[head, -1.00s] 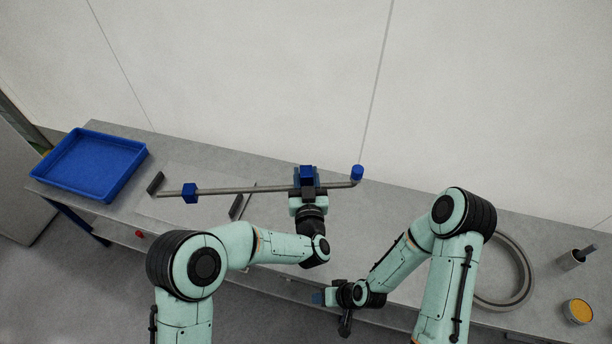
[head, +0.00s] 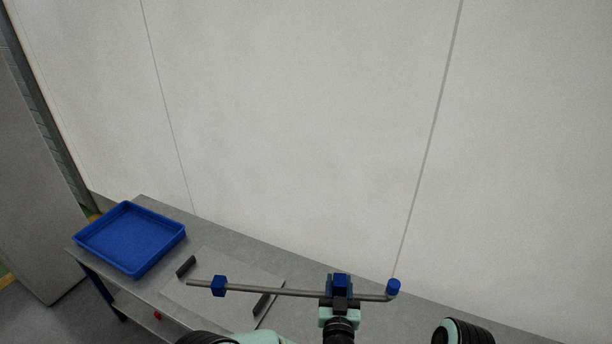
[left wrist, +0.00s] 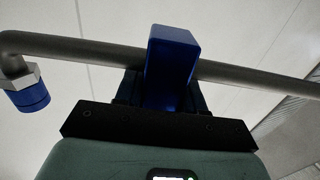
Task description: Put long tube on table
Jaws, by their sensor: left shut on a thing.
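The long tube (head: 272,291) is a thin grey pipe with a blue block near its left end and a blue cap (head: 393,287) on its short bent right end. My left gripper (head: 340,289) is shut on the long tube right of its middle, at a blue block. The left wrist view shows the tube (left wrist: 250,75) crossing the jaws (left wrist: 170,85), with the bent, blue-capped end at the left. The grey table (head: 225,244) lies beneath; the tube's height above it is hard to tell. My right gripper is out of view.
A blue tray (head: 128,238) stands on the table's left end. A pale flat plate (head: 230,272) with dark upright end pieces (head: 186,266) lies under the tube's left part. A bare wall (head: 300,130) rises behind the table.

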